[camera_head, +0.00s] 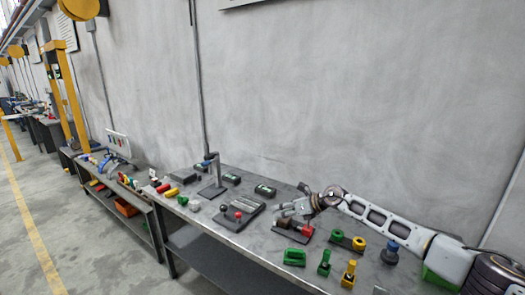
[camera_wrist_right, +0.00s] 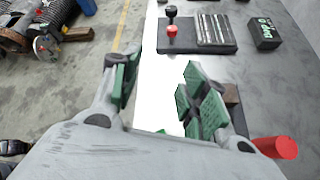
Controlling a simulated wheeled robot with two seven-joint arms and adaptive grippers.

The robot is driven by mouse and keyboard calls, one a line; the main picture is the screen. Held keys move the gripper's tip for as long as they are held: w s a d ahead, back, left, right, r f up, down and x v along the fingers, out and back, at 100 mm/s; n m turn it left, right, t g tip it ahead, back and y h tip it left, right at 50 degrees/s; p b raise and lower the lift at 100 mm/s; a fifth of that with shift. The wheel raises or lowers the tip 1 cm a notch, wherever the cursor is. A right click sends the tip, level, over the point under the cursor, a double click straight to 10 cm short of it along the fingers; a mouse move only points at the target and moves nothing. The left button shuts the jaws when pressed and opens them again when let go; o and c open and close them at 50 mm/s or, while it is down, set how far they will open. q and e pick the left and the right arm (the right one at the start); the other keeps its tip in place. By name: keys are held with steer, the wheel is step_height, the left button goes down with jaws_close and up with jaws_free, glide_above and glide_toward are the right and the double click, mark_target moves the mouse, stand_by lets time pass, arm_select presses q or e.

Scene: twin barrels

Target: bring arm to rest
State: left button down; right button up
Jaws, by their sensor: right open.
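My right gripper (camera_head: 289,213) reaches in from the right in the head view and hangs over the grey bench (camera_head: 262,242), near its middle. In the right wrist view its two green-padded fingers (camera_wrist_right: 160,95) stand wide apart with nothing held between them. A red cylinder (camera_wrist_right: 277,147) lies beside the right-hand finger, apart from the pads; in the head view a red part (camera_head: 306,230) shows just under the gripper. A brown block (camera_wrist_right: 231,95) is partly hidden behind that finger. My left gripper is in neither view.
A dark plate with a red knob (camera_head: 238,215) lies left of the gripper. A green block (camera_head: 294,257), a yellow part (camera_head: 349,276) and a blue part (camera_head: 390,252) stand at the right front. A grey stand (camera_head: 212,180) rises farther left. The wall (camera_head: 350,90) closes the back.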

steer(key=s+a+r+m+t+y, duration=0.35)
steer(key=s+a+m+t, duration=0.5)
steer(key=a+m, duration=0.5)
steer(key=s+d+f+m+g+h, duration=0.1)
steer(key=s+d+f+m+h, duration=0.5)
steer(key=d+m, duration=0.4)
steer(key=s+d+f+m+g+h, duration=0.1)
steer(key=s+d+f+m+h, duration=0.6)
steer(key=m, duration=0.5)
steer(key=s+d+f+m+g, duration=0.2)
steer(key=s+d+f+g, duration=0.15)
steer(key=s, duration=0.45)
steer(key=s+d+f+m+g, duration=0.2)
steer(key=s+d, duration=0.2)
steer(key=s, duration=0.3)
steer(key=s+d+f+m+g, duration=0.2)
steer(key=s+d+f+g, duration=0.1)
steer(key=s, duration=0.5)
steer(key=s+f+g, duration=0.2)
steer(key=s+f, duration=0.1)
steer(key=f, duration=3)
steer(key=s+d+f, duration=0.2)
steer(key=s+f, duration=0.8)
steer(key=s, duration=0.1)
steer(key=s+d+f, duration=0.2)
steer(key=s+f, duration=0.8)
steer(key=s, duration=0.1)
steer(key=shift+s+d+g, duration=0.15)
steer(key=shift+s+g, duration=0.05)
steer(key=shift+g, duration=0.2)
